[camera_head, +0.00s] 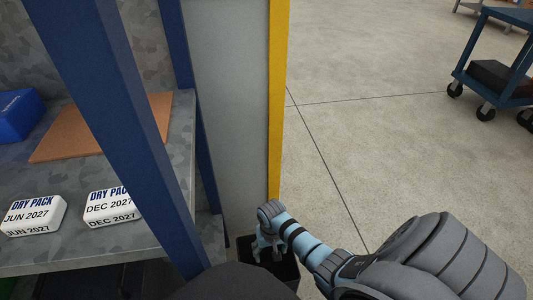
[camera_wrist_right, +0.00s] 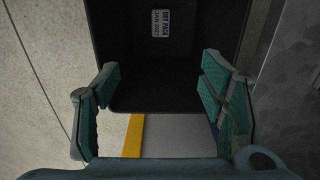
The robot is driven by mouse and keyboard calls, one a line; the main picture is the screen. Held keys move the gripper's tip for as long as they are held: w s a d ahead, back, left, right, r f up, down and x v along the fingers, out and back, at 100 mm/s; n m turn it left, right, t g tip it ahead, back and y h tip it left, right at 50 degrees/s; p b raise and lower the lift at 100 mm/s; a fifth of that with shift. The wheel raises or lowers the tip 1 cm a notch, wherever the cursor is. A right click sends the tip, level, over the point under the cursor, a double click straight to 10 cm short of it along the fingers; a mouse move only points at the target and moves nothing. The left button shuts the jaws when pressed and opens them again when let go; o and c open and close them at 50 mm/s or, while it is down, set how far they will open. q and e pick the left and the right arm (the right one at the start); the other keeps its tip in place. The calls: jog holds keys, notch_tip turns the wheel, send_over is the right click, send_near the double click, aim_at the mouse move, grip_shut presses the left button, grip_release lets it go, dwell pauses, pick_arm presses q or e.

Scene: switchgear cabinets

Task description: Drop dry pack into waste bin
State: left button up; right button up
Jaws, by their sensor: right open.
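A white dry pack marked JAN 2027 (camera_wrist_right: 161,23) lies inside the black waste bin (camera_wrist_right: 180,92) in the right wrist view. My right gripper (camera_wrist_right: 160,80) is open and empty, its fingers spread above the bin, apart from the pack. In the head view the right gripper (camera_head: 266,250) points down over the bin (camera_head: 288,270), which stands on the floor beside the shelving. Two more white dry packs lie on the grey shelf at left: one marked JUN 2027 (camera_head: 34,215) and one marked DEC 2027 (camera_head: 110,208). My left gripper is not in view.
A blue upright post (camera_head: 115,110) stands before the grey shelf (camera_head: 150,215). A brown board (camera_head: 75,142) and a blue box (camera_head: 18,117) lie on it. A yellow-edged panel (camera_head: 278,100) rises behind the bin. A blue cart (camera_head: 495,55) stands far right; floor between is clear.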

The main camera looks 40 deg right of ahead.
notch_tip(320, 180, up, 12)
dwell(0.3)
pick_arm(q)
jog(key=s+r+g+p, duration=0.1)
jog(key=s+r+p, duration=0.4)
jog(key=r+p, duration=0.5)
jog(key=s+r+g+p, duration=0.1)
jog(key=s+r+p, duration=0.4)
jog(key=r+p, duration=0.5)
jog(key=p, duration=0.3)
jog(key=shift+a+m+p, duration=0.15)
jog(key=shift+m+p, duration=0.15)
jog(key=shift+p, duration=0.05)
pick_arm(e)
jog(key=s+a+f+n, duration=0.1)
jog(key=s+f+n, duration=0.1)
jog(key=s, duration=1.3)
jog(key=s+a+f+n+t, duration=0.1)
jog(key=s+f+n, duration=0.2)
jog(key=s, duration=1.2)
jog(key=shift+a+f+n+h, duration=0.2)
jog(key=shift+a+n+h, duration=0.2)
jog(key=shift+n, duration=0.2)
